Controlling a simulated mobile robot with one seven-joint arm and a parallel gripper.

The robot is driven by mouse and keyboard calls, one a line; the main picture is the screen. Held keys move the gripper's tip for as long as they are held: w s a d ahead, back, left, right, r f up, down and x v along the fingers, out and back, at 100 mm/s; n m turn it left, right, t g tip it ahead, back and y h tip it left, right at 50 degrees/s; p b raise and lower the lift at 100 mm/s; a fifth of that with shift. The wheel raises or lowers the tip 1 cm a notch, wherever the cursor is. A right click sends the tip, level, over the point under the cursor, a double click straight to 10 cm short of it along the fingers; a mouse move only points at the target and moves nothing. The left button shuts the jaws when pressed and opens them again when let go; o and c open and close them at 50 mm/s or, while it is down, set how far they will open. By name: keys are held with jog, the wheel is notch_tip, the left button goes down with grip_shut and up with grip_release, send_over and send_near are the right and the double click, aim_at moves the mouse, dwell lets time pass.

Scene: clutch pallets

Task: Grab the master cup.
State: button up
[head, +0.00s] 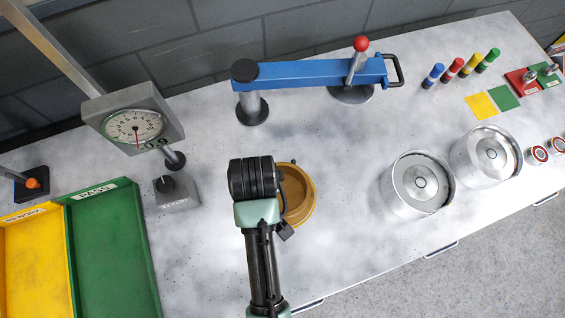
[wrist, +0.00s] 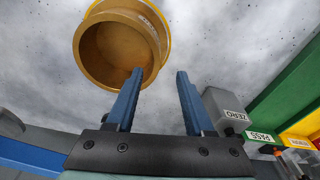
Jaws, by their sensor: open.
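The master cup (head: 299,190) appears to be the round, brass-coloured cup with a yellow band, on the grey bench just right of my wrist. My arm hides its left part in the head view. In the wrist view the cup (wrist: 112,52) shows its hollow inside, at upper left. My gripper (wrist: 160,72) is open and empty, with two blue fingers. The left fingertip overlaps the cup's lower right edge in the picture; I cannot tell whether it touches. The right finger is clear of the cup. The fingers are hidden in the head view.
A dial gauge (head: 136,124) and a grey ZERO block (head: 176,190) stand left, near the green PASS tray (head: 112,250) and a yellow tray (head: 33,262). A blue lever arm (head: 310,75) spans the back. Two silver drums (head: 415,183) (head: 487,155) stand right.

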jog(key=shift+w+f+p, duration=0.2)
jog(key=shift+f+p, duration=0.05)
jog(key=shift+f, duration=0.9)
jog(key=shift+w+f+p, duration=0.15)
jog(key=shift+f+p, duration=0.15)
jog(key=shift+f, duration=0.85)
jog(key=shift+w+f+p, duration=0.2)
jog(key=shift+f+p, duration=0.05)
jog(key=shift+f, duration=0.9)
grip_shut()
jog(key=shift+w+r, duration=0.2)
